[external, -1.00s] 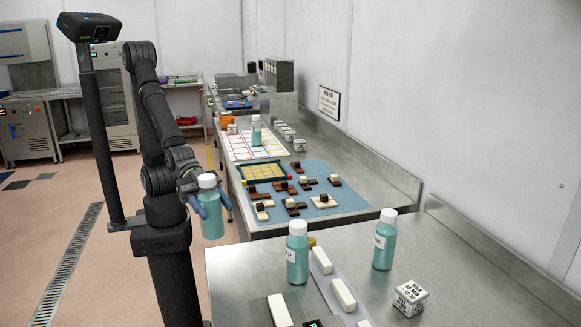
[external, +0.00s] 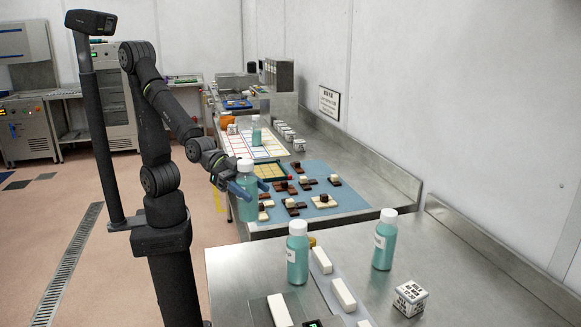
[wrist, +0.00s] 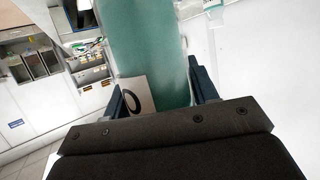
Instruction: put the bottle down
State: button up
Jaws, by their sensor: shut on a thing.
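A teal bottle with a white cap (external: 247,200) is held upright in my gripper (external: 250,186). In the external view it is in front of the left edge of the far counter and the blue mat; I cannot tell whether it touches anything. In the wrist view the bottle (wrist: 148,50) fills the middle between my gripper's blue fingers (wrist: 158,88), which are shut on it. A white label with a dark mark shows low on the bottle. Two similar teal bottles stand on the near counter, one at the left (external: 297,255) and one farther right (external: 384,242).
A blue mat (external: 345,199) holds several chocolate and cream pieces and a framed tray (external: 270,161). Another teal bottle (external: 256,134) stands on a gridded sheet (external: 238,147). The near counter has white blocks (external: 321,260) and a printed cube (external: 410,298). Bare metal lies behind the cube.

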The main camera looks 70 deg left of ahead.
jog(key=w+a+n+t+y, duration=0.4)
jog(key=w+a+n+y, duration=0.1)
jog(key=w+a, duration=1.1)
jog(key=w+a+n+y, duration=0.2)
jog(key=w+a+y, duration=0.15)
jog(key=a, duration=0.65)
jog(key=w+a+n+t+y, duration=0.1)
jog(key=w+a+n+y, duration=0.3)
jog(key=a, duration=0.6)
jog(key=w+a+n+y, duration=0.1)
jog(key=w+a, duration=0.5)
jog(key=a, duration=0.4)
jog(key=s+a+f+n+g+y, duration=0.1)
jog(key=s+a+f+n+y, duration=0.1)
jog(key=a, duration=1.4)
jog(key=s+a+f+n+y, duration=0.2)
jog(key=s+a, duration=0.1)
jog(key=a, duration=1.4)
notch_tip(320, 180, down, 6)
jog(key=shift+w+d+f, duration=0.15)
jog(key=shift+w+d, duration=0.05)
jog(key=shift+f, duration=0.4)
